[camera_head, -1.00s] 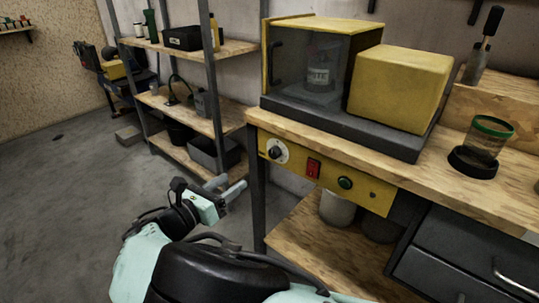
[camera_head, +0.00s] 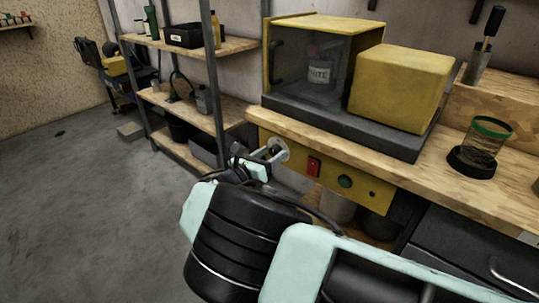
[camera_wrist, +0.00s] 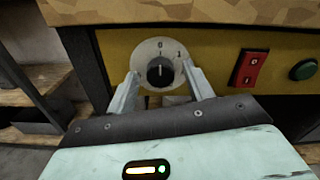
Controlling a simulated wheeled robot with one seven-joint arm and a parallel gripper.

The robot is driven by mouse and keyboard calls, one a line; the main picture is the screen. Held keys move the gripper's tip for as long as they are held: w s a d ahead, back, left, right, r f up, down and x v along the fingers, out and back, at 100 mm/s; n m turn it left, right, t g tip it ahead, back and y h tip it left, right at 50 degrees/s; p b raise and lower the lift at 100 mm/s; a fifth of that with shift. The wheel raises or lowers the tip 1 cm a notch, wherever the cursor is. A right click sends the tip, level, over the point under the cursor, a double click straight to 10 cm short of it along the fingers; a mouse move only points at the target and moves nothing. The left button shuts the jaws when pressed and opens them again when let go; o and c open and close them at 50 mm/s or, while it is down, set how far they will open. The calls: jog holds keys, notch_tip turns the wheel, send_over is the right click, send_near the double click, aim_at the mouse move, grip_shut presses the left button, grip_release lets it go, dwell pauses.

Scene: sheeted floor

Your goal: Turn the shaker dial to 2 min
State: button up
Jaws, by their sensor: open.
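The shaker dial (camera_wrist: 160,71) is a black knob on a round white plate on the yellow panel. In the wrist view its white mark points up at 0, and a 1 shows to the right; no 2 can be made out. My gripper (camera_wrist: 161,80) is open, one finger on each side of the knob, with gaps to it. In the head view my gripper (camera_head: 266,155) is at the dial plate (camera_head: 282,146) and hides most of the knob. The shaker (camera_head: 318,65) is a yellow box with a clear front and a bottle labelled WHITE inside.
A red switch (camera_wrist: 249,69) and a green button (camera_wrist: 303,70) sit right of the dial. The wooden bench edge (camera_wrist: 200,12) overhangs just above. A dark bench leg (camera_wrist: 85,70) stands close on the left. A green-rimmed jar (camera_head: 484,140) stands on the bench top.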

jog(key=c, duration=1)
jog(key=shift+m, duration=0.3)
jog(key=m+b, duration=0.2)
jog(key=m, duration=0.1)
jog(key=shift+f+m, duration=0.15)
jog(key=shift+m, duration=0.15)
jog(key=m+b, duration=0.2)
jog(key=m, duration=0.3)
jog(key=m+b, duration=0.3)
jog(key=m, duration=0.2)
jog(key=shift+s+f+m, duration=0.1)
jog(key=shift+m, duration=0.3)
jog(key=shift+d+m+b, duration=0.1)
jog(key=shift+m+b, duration=1.55)
jog(key=shift+m, duration=0.65)
